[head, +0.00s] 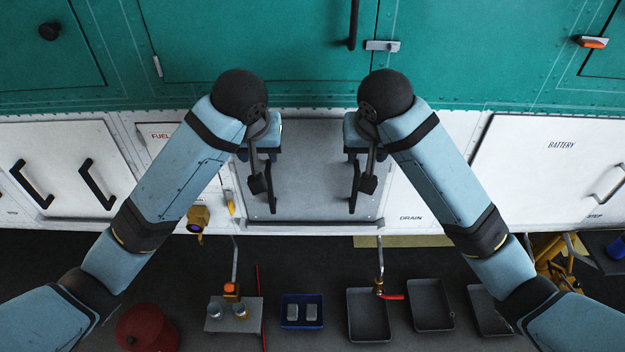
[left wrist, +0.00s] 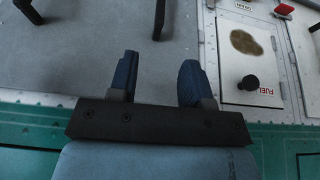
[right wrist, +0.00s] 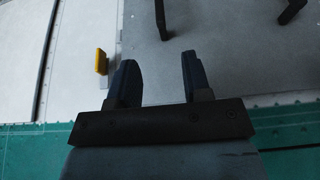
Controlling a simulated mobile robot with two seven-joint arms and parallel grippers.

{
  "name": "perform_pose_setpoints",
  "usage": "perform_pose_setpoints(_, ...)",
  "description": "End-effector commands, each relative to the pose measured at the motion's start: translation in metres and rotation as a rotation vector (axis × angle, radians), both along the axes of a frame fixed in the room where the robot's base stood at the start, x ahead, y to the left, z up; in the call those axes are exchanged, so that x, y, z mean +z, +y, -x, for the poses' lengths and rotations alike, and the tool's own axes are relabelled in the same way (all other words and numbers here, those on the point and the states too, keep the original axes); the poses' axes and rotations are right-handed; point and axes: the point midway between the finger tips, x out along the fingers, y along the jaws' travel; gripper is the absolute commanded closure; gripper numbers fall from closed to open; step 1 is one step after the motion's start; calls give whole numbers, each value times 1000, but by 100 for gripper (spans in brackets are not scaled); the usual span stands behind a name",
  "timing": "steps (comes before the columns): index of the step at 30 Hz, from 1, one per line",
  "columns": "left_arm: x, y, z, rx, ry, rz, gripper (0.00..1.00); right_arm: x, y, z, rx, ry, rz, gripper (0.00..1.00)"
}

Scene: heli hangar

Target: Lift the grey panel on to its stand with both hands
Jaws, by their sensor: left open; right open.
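The grey panel (head: 312,170) is upright in the white lower wall, with two black handles. The left handle (head: 271,190) and right handle (head: 354,188) stand out from its face. My left gripper (head: 264,150) is open and empty above the left handle. In the left wrist view, that handle (left wrist: 159,20) lies beyond the fingertips, apart from them. My right gripper (head: 352,150) is open and empty above the right handle. In the right wrist view, that handle (right wrist: 161,20) is also beyond the spread fingers. My arms hide parts of the panel's sides. I cannot clearly identify the stand.
Grey trays (head: 431,306), a blue bin (head: 303,311) and a red container (head: 147,328) are on the dark floor below. A yellow frame (head: 556,262) stands at the right. A yellow latch (right wrist: 101,60) is beside the panel. The green wall (head: 300,50) is above.

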Motion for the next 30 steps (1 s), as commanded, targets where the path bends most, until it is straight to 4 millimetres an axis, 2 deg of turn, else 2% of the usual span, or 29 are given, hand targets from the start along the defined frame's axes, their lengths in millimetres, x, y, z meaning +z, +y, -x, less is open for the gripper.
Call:
perform_pose_setpoints(11,-7,-7,-6,-12,-17,18,55,-12,0,-5,-1,1,-3,55)
perform_pose_setpoints(17,-23,-4,-10,-3,-3,12,55,-24,0,-10,0,2,-2,55)
perform_pose_setpoints(19,-32,0,-11,1,6,2,55,-32,0,-12,-1,2,1,55)
perform_pose_setpoints(30,-98,0,-40,-1,2,0,55,-98,-1,-40,0,2,1,55)
